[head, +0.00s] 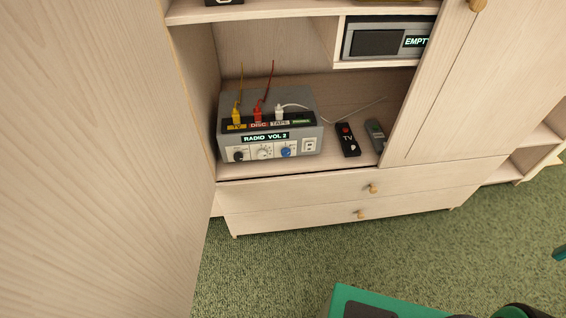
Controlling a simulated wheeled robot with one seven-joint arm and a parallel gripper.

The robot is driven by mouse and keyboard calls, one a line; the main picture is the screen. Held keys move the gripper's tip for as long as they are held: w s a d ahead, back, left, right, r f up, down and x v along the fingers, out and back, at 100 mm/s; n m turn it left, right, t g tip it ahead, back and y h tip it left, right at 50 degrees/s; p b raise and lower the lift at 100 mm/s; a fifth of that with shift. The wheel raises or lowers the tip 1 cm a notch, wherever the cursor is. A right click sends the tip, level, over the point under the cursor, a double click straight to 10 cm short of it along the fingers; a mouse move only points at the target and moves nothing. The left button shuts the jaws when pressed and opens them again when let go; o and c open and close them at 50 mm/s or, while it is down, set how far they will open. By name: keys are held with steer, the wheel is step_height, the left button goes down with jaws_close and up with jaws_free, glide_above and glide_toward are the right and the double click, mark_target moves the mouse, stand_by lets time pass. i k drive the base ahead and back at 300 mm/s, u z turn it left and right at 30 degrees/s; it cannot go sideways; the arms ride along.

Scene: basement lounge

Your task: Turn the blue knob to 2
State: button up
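The unit's lit display (265,138) reads "RADIO VOL 2". The blue knob's pointer is too small to read. The unit stands on an open cabinet shelf. My gripper is not in view.
Yellow, red and white plugs stand in the unit's top. Right of it lie a black remote marked "TV" (347,140) and a grey remote (376,135). A cabinet door (440,90) is at right, a large wood panel (90,150) at left.

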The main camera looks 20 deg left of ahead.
mark_target(285, 152)
steer(key=u, duration=0.05)
steer(key=k, duration=0.6)
steer(key=u, duration=0.75)
